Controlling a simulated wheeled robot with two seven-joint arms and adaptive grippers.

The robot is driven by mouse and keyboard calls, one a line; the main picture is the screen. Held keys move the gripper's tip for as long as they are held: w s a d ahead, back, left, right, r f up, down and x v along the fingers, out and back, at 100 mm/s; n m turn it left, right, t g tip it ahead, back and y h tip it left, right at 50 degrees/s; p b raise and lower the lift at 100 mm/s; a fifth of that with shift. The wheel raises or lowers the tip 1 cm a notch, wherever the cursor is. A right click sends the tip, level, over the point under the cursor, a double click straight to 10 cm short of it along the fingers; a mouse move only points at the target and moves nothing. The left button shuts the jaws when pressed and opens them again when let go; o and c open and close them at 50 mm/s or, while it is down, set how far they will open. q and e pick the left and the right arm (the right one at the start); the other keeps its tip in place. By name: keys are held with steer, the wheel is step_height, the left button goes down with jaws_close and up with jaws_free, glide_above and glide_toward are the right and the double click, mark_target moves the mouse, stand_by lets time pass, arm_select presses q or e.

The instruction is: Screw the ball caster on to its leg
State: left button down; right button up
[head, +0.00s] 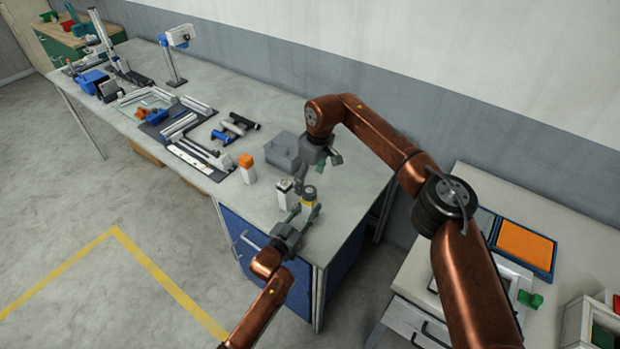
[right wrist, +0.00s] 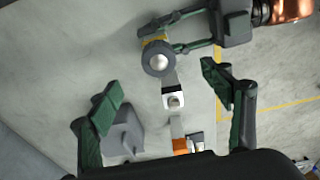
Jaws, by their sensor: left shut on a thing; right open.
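A round dark ring with a shiny pale ball in its middle, which looks like the ball caster (right wrist: 159,61), faces up in the right wrist view. It tops a yellow-banded upright piece, likely the leg (head: 308,203); I cannot tell whether they are screwed together. My left gripper (head: 304,212) is shut on the yellow-banded piece near the table's front edge, and its fingers also show in the right wrist view (right wrist: 163,38). My right gripper (head: 318,170) is open and empty above and behind it, with its fingers spread wide in its own view (right wrist: 160,88).
A white block with a dark top (head: 284,186) stands just left of the held piece. An orange-topped white block (head: 247,170) is farther left, a grey box (head: 282,152) behind. Rails and tools fill the table's left. The table's (head: 357,190) right end is clear.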

arm_select(q)
steer(key=shift+r, duration=0.1)
arm_select(e)
step_height(320, 180, up, 12)
steer(key=s+d, duration=0.1)
steer(key=shift+d, duration=0.25)
steer(key=shift+f, duration=0.1)
arm_select(q)
steer(key=c, duration=1.4)
jaws_free()
steer(key=shift+c, duration=0.2)
steer(key=v, duration=1.2)
steer(key=shift+s, duration=0.1)
steer(key=shift+d, duration=0.1)
